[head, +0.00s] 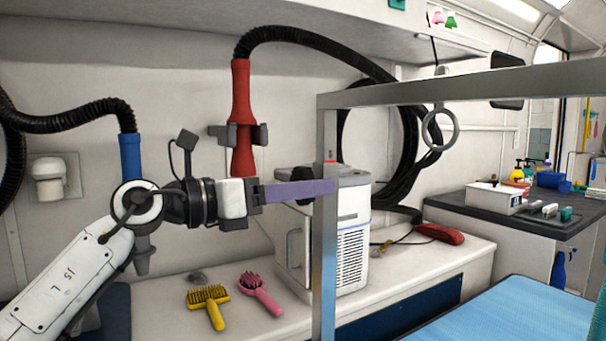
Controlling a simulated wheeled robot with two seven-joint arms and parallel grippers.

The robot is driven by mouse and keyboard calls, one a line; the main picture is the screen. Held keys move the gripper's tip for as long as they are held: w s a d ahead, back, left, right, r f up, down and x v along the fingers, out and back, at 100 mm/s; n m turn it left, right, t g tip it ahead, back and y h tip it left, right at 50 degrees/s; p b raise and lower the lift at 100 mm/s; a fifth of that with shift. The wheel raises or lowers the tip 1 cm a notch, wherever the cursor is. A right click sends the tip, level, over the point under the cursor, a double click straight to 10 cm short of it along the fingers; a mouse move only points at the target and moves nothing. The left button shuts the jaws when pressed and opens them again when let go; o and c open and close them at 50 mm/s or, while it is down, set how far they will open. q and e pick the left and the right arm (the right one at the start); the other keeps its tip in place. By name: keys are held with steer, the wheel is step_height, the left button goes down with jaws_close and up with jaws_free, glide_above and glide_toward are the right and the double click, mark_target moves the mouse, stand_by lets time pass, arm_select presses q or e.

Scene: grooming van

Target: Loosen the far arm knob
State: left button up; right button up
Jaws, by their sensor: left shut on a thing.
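The grooming arm is a square metal post (325,265) with a long horizontal bar (470,88) running right from its top. My left gripper (322,188) comes in from the left with its long purple fingers level across the post. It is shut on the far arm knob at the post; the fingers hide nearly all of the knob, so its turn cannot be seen. A small red piece (330,162) shows just above the fingertips. A ring (440,130) hangs from the bar. My right gripper is out of view.
A white machine (353,235) stands right behind the post. A yellow brush (208,304) and a pink brush (261,293) lie on the bench below my arm. Red (241,120) and blue (131,160) hose nozzles hang near my arm. A blue table top (520,312) fills the lower right.

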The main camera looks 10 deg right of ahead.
arm_select(q)
steer(key=shift+r+n+p, duration=0.1)
steer(key=shift+n+p, duration=0.5)
steer(key=o, duration=1.1)
steer(key=shift+c, duration=0.2)
steer(key=v, duration=1)
steer(key=shift+a, duration=0.15)
steer(key=shift+s, duration=0.1)
